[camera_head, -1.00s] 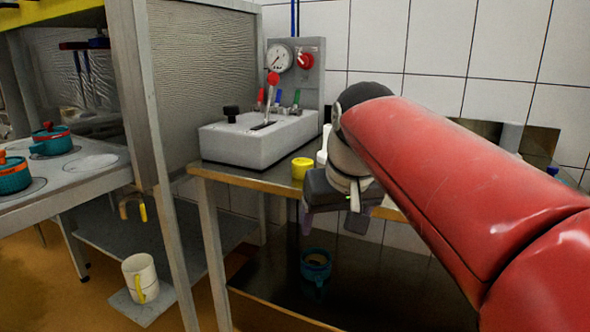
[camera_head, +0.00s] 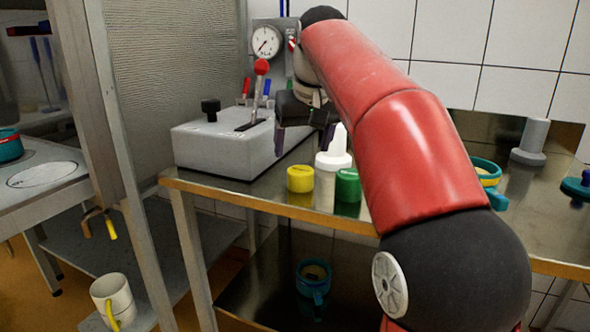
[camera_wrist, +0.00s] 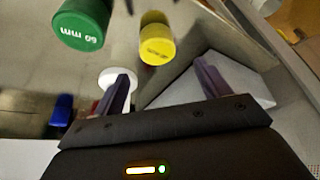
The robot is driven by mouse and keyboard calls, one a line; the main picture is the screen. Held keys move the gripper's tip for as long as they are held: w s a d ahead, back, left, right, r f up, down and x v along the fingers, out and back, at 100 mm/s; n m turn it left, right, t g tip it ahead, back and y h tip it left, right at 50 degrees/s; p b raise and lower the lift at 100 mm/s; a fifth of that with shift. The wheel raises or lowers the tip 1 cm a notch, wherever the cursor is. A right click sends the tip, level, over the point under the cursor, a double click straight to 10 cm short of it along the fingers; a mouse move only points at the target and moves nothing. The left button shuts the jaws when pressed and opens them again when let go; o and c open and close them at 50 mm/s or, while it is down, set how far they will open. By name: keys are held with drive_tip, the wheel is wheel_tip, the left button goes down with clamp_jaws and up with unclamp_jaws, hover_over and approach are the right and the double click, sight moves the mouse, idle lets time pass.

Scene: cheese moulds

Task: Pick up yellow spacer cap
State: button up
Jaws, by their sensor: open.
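The yellow spacer cap (camera_head: 300,179) stands on the steel table near its front edge, left of a white bottle-shaped piece and a green cap. It also shows in the wrist view (camera_wrist: 157,44), top centre, beyond my fingertips. My gripper (camera_head: 305,140) is above and behind the yellow cap, beside the grey lever box. In the wrist view the two purple fingers of my gripper (camera_wrist: 166,84) are spread apart with nothing between them. The yellow cap is apart from both fingers.
The green cap (camera_head: 347,185), marked 60 mm in the wrist view, and the white piece (camera_head: 333,150) stand close right of the yellow cap. The grey lever box (camera_head: 240,140) with gauge is at left. A teal-yellow ring (camera_head: 486,172) and grey cylinder (camera_head: 531,140) are right of my arm.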

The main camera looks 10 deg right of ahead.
sight(300, 170)
drive_tip(key=x, duration=0.2)
drive_tip(key=b+x, duration=0.1)
drive_tip(key=x, duration=0.4)
drive_tip(key=shift+s+d+f, duration=0.1)
drive_tip(key=shift+s+f, duration=0.15)
drive_tip(key=shift+f, duration=0.15)
drive_tip(key=c, duration=1.1)
drive_tip(key=shift+r, duration=0.2)
